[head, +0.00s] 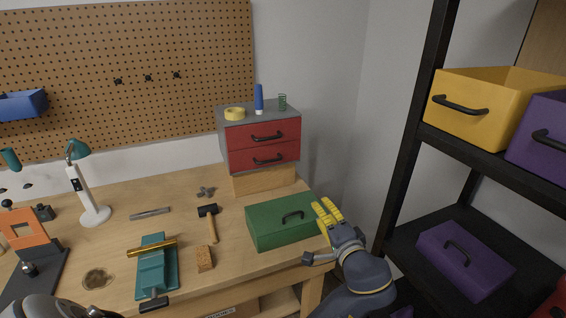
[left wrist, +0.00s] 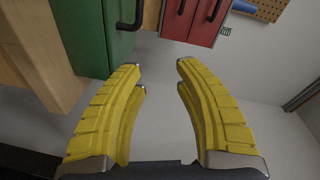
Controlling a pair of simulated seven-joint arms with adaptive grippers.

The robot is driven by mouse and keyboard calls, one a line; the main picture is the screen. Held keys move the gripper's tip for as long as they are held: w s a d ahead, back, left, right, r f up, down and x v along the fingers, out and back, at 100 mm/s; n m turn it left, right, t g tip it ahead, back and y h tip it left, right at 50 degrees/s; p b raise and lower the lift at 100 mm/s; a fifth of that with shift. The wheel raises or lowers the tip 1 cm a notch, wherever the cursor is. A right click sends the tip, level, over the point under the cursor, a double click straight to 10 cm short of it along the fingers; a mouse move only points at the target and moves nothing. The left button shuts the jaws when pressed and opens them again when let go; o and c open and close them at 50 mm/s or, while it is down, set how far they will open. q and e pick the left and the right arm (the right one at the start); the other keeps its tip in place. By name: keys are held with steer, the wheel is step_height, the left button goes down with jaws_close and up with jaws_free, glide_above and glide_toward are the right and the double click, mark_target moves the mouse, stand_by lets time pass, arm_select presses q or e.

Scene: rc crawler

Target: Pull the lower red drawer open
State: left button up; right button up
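The lower red drawer (head: 264,160) is the bottom one of two in a grey cabinet (head: 224,150) on the bench. It is shut, with a black bar handle (head: 268,161) across its front. The upper red drawer (head: 262,134) is shut above it. In the left wrist view, turned sideways, the lower drawer (left wrist: 173,27) is at the top, partly cut off. My left gripper (head: 326,209) is open and empty, right of the green box and apart from the drawer. Its spread yellow fingers (left wrist: 160,75) fill the lower left wrist view. My right gripper is not in view.
A green box (head: 283,222) with a black handle stands in front of the cabinet, close beside my left gripper. A wooden block (head: 264,181) supports the cabinet. Tape, a blue tube and a small green item stand on top. A black shelf (head: 468,154) with bins stands right.

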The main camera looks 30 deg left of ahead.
mark_target(271, 161)
arm_select(q)
steer(key=w+a+r+m+g, duration=0.2)
steer(key=a+r, duration=0.4)
steer(key=a, duration=0.5)
steer(key=x, duration=1.7)
steer(key=shift+w+a, duration=0.1)
steer(key=shift+a, duration=0.3)
steer(key=shift+c, duration=0.3)
jaws_close()
steer(key=shift+d, duration=0.1)
